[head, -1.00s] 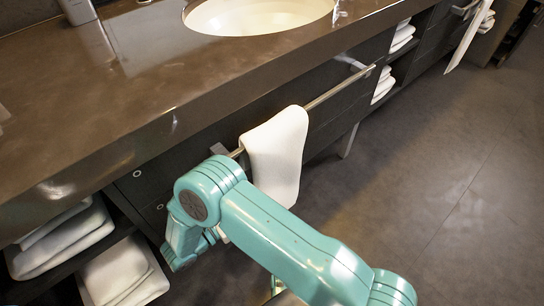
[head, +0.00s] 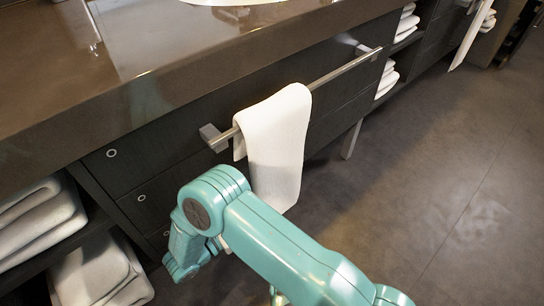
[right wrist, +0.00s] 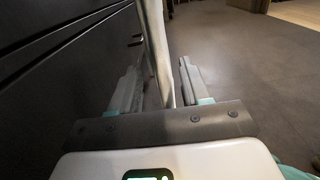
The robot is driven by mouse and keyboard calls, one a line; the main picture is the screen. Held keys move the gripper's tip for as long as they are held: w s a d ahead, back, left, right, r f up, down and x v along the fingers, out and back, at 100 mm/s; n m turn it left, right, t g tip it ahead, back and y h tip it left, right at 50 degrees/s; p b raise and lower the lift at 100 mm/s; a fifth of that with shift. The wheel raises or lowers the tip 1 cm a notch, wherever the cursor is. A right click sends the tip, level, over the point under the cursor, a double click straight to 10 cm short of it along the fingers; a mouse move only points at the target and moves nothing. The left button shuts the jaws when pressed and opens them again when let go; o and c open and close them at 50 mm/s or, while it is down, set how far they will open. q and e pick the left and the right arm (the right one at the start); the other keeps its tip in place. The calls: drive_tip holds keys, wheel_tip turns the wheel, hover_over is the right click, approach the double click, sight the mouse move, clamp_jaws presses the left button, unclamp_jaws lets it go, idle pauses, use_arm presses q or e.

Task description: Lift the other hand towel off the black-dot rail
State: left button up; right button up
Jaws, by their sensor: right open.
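A white hand towel (head: 276,145) hangs folded over a metal rail (head: 340,69) on the dark drawer front in the head view. I cannot make out a black dot on this rail. My right arm reaches in front of the towel's lower left side, and its fingertips are hidden in this view. In the right wrist view my right gripper (right wrist: 158,88) is open, with one finger on each side of the towel (right wrist: 156,45), seen edge-on. I cannot tell whether either finger touches it. My left gripper is out of view.
The brown countertop (head: 150,60) overhangs the drawers. Folded towels (head: 95,275) fill open shelves at lower left, and more towels (head: 386,80) sit at upper right. Another white towel (head: 466,38) hangs farther along. The floor (head: 440,190) at right is clear.

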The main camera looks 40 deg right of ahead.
drive_tip(key=d+b, duration=0.2)
drive_tip(key=d, duration=0.4)
drive_tip(key=shift+w+d+r, duration=0.15)
drive_tip(key=shift+w, duration=0.2)
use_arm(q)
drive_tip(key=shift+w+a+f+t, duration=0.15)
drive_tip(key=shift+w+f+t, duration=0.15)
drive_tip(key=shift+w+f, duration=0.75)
use_arm(e)
clamp_jaws()
